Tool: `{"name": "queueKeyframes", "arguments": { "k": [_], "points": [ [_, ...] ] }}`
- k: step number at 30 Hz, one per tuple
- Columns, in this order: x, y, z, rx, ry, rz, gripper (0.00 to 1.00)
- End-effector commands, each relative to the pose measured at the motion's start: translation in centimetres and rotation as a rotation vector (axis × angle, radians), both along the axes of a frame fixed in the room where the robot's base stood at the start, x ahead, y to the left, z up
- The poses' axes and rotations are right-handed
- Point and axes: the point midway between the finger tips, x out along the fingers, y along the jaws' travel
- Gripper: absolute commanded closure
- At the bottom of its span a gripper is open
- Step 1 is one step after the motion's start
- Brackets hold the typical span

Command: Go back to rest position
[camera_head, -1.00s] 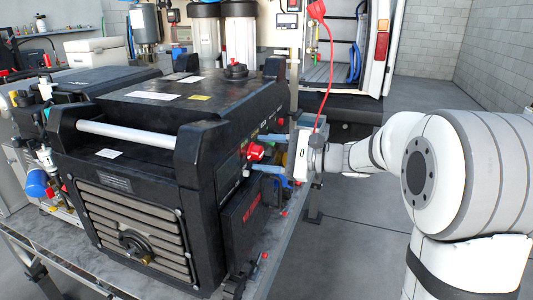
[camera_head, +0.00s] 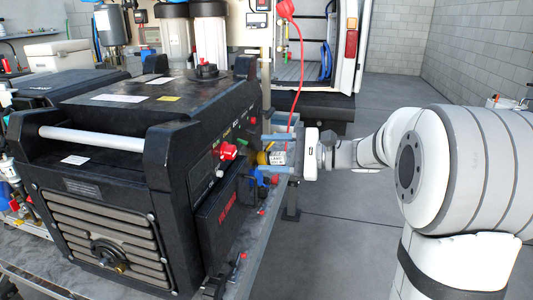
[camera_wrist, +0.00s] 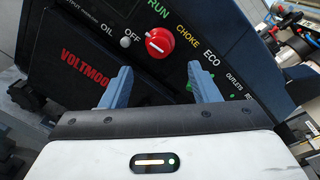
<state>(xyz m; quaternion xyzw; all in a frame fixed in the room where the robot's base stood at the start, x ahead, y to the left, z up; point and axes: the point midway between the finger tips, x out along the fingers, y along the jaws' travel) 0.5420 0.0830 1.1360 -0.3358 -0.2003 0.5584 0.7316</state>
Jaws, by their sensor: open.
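My gripper (camera_head: 264,153) is open and empty, to the right of the black generator (camera_head: 112,108) in the head view. Its two blue-grey fingers point at the generator's control panel. A red knob (camera_head: 228,151) on that panel sits in front of the fingers, with a visible gap between them. In the wrist view, the open fingers (camera_wrist: 157,72) frame the space below the red knob (camera_wrist: 159,42), which lies by the RUN and CHOKE labels. Nothing is between the fingertips.
The generator stands on a metal bench (camera_head: 262,237). A red cable (camera_head: 299,72) hangs behind my gripper. A white van (camera_head: 353,60) stands open at the back. The grey floor (camera_head: 335,245) right of the bench is clear.

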Motion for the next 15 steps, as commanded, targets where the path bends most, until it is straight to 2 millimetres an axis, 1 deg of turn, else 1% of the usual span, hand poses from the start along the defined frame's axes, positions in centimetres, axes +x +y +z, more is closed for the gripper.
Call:
{"name": "queueKeyframes", "arguments": {
  "k": [3,5,8,11,12,14,15],
  "points": [
    [-0.1,0.1,0.0,-0.003,0.0,0.001,0.45],
    [-0.5,0.3,-0.1,-0.023,0.001,0.009,0.45],
    [-2.4,1.3,-0.9,-0.119,0.0,0.045,0.45],
    [-6.1,2.3,-2.7,-0.304,-0.012,0.114,0.45],
    [-7.9,2.5,-3.6,-0.394,-0.024,0.149,0.45],
    [-10.6,2.3,-5.1,-0.539,-0.049,0.203,0.45],
    [-12.3,2.0,-6.0,-0.634,-0.07,0.241,0.45]
  ]
}}
